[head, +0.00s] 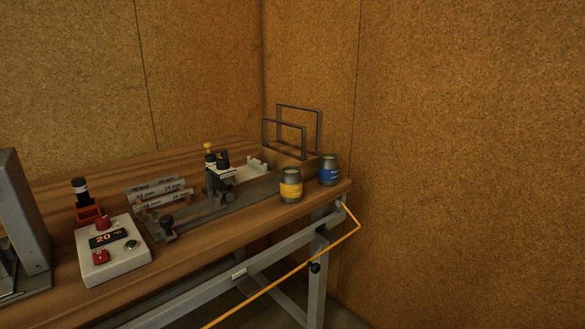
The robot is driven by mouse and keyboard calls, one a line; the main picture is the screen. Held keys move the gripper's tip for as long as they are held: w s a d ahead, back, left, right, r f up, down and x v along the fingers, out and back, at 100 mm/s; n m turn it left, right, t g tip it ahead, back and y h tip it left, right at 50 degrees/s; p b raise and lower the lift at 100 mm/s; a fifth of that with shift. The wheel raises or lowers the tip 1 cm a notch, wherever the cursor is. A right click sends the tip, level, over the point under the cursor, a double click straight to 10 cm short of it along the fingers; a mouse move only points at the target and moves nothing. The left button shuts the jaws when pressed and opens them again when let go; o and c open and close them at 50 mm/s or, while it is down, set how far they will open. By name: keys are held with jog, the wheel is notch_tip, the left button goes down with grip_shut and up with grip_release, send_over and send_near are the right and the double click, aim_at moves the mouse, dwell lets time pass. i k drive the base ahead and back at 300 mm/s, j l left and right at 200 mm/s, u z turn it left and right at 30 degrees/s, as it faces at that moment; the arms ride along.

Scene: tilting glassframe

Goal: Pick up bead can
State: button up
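Two small grey cans stand upright near the right end of the wooden workbench (240,232). One can has a yellow label (291,185). The other can has a blue label (328,170) and stands a little further back and to the right. The labels are too small to read, so I cannot tell which one is the bead can. The two cans are close together but look apart. My gripper is not in view.
A long tray (262,187) with a clamp-like device stands just left of the cans. Thin dark frames (305,127) rise behind them. A control box (112,250) sits further left. An orange cable (290,273) hangs in front. Cork-like walls (480,150) close off the back and right.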

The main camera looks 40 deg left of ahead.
aim_at(328, 166)
jog(key=i+l+u, duration=0.1)
jog(key=u, duration=0.35)
jog(key=i+l+u, duration=0.2)
jog(key=u, duration=0.25)
jog(key=i+l+u, duration=0.15)
jog(key=u, duration=0.3)
jog(key=l+u, duration=0.45)
jog(key=i+j, duration=0.05)
jog(key=j, duration=0.05)
